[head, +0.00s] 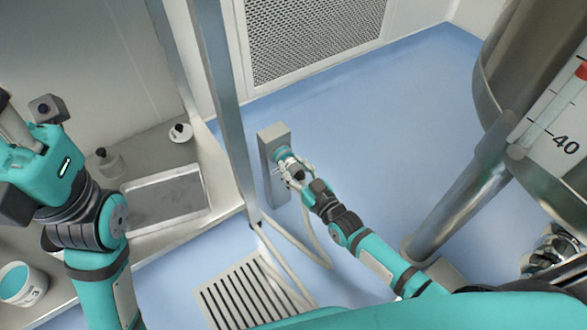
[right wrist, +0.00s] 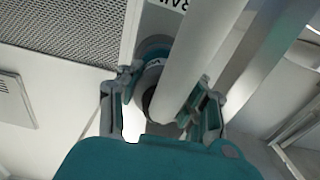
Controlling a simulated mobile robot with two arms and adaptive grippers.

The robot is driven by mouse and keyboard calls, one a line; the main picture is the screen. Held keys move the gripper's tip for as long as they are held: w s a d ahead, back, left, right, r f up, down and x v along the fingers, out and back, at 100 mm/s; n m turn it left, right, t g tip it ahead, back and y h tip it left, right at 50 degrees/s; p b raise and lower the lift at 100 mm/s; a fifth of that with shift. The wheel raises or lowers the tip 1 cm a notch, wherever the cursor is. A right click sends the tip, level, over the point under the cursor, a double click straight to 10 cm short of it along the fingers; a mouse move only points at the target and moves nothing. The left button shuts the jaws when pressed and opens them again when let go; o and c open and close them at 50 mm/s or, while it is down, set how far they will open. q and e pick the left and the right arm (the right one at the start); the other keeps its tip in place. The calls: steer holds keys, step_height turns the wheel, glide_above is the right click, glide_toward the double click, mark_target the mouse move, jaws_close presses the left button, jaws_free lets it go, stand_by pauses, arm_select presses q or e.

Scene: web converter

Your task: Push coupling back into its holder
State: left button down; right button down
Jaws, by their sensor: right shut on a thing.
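The holder, a grey upright block (head: 271,142), stands beside the metal post in the head view. The coupling, with a teal ring (head: 283,153), is at the holder's front face. My right gripper (head: 294,171) is shut on the coupling. In the right wrist view, the fingers of my right gripper (right wrist: 163,100) lie on both sides of the coupling's grey body (right wrist: 150,76), and its teal ring is against the holder. I cannot tell how deep the coupling sits. My left arm is at the left of the head view, but its fingers do not show.
A white hose (right wrist: 205,50) runs from the coupling; in the head view it hangs to the floor (head: 318,252). A metal post (head: 232,110) stands left of the holder. A steel counter with a sink (head: 166,197) is at left. A floor grate (head: 252,295) lies below. Blue floor behind is clear.

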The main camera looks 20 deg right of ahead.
steer(key=shift+d, duration=0.1)
steer(key=c, duration=1.2)
jaws_free()
steer(key=o, duration=0.4)
steer(key=shift+o, duration=0.2)
steer(key=v, duration=1.2)
steer(key=shift+s, duration=0.25)
